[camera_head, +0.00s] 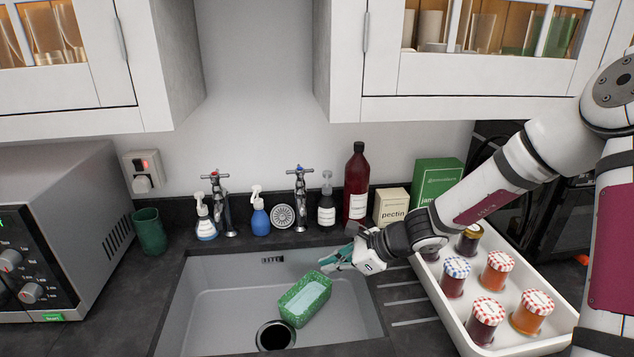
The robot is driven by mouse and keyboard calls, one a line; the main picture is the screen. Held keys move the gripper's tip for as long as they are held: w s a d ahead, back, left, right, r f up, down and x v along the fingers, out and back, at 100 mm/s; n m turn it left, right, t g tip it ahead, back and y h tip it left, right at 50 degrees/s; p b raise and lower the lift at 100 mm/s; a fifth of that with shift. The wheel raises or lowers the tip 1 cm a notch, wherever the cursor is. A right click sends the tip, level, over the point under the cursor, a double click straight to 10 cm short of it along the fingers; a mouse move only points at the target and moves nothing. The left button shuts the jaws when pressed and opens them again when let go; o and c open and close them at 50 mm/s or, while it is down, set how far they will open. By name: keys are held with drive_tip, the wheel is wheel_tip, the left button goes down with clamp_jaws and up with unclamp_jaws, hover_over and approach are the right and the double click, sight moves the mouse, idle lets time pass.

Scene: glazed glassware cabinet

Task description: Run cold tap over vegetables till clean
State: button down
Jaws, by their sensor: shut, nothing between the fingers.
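Two chrome taps stand behind the sink. The left tap (223,205) has a red mark on top. The right tap (299,198) has a blue mark on top. A green speckled rectangular container (291,309) sits tilted in the grey sink (215,312), beside the drain; its inside looks pale blue, and I cannot make out any vegetables in it. No water stream shows under either tap. My gripper (333,263) is shut and empty over the sink's right back part, above and right of the container and apart from the blue-marked tap.
Spray bottles (260,218), a dark red bottle (357,187) and a pectin box (391,206) line the back. A white tray (463,338) of jars stands right. A microwave (70,220) and green cup (150,232) stand left. Cabinets hang above.

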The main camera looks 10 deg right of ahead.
sight(310, 171)
drive_tip(key=w+d+n+t+h+b, duration=0.4)
drive_tip(key=w+d+n+h, duration=0.15)
drive_tip(key=d, duration=0.35)
drive_tip(key=w+a+r+n+t+y+b, duration=0.15)
drive_tip(key=r+t, duration=0.25)
drive_tip(key=r, duration=0.4)
drive_tip(key=a+r+n+t, duration=0.2)
drive_tip(key=r+t, duration=0.2)
drive_tip(key=r, duration=0.3)
drive_tip(key=w+a+b, duration=0.1)
drive_tip(key=w+a, duration=0.1)
drive_tip(key=w, duration=0.1)
drive_tip(key=w+a+b, duration=0.1)
drive_tip(key=w+a, duration=0.1)
drive_tip(key=w, duration=0.1)
drive_tip(key=w+a+b, duration=0.1)
drive_tip(key=w+a, duration=0.2)
drive_tip(key=shift+w+f, duration=0.25)
drive_tip(key=shift+f, duration=0.15)
